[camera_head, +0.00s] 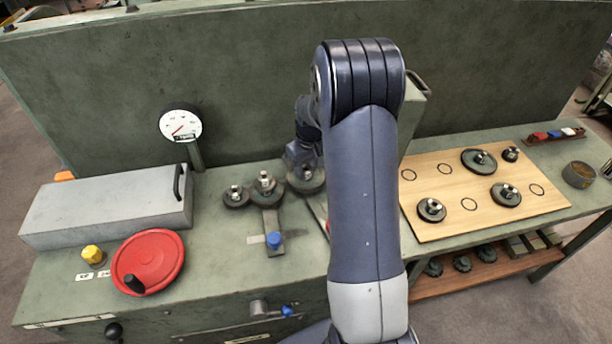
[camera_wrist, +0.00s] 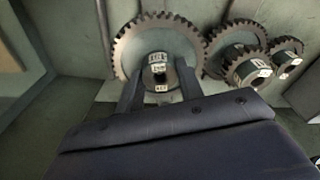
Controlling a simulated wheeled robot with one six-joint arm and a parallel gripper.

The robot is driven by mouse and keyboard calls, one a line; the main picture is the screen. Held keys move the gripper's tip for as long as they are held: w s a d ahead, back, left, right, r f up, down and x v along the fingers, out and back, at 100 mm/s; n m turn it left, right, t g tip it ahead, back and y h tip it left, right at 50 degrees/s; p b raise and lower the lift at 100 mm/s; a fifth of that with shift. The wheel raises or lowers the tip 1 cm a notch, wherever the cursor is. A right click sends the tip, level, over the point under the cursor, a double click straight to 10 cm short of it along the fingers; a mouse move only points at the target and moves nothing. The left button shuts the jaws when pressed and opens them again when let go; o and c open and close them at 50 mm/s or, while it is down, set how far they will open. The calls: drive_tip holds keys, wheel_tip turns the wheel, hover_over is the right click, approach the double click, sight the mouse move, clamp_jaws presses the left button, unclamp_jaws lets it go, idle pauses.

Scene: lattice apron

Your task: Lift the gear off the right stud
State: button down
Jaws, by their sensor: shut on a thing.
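The right gear (camera_wrist: 130,52) is a large dark toothed wheel with a pale face. In the head view this gear (camera_head: 306,186) is at the right end of a row of three, partly hidden by my arm. My gripper (camera_wrist: 160,76) has one finger on each side of its hub and is shut on it. The right stud is at the hub; I cannot tell whether the gear is still fully seated on it. The middle gear (camera_head: 265,187) and the small left gear (camera_head: 236,198) sit beside it. In the wrist view the middle gear (camera_wrist: 232,45) is close to the held gear's rim.
A wooden board (camera_head: 440,222) with ringed spots and several gears lies at the right. A blue-knobbed lever (camera_head: 274,240) is in front of the gear row. A red handwheel (camera_head: 150,258), a grey box (camera_head: 105,210) and a gauge (camera_head: 181,125) are at the left. A green panel stands behind.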

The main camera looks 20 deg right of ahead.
drive_tip(key=shift+w+r, duration=0.1)
drive_tip(key=shift+r, duration=0.05)
wheel_tip(320, 180, up, 10)
drive_tip(key=shift+b, duration=0.45)
idle(0.4)
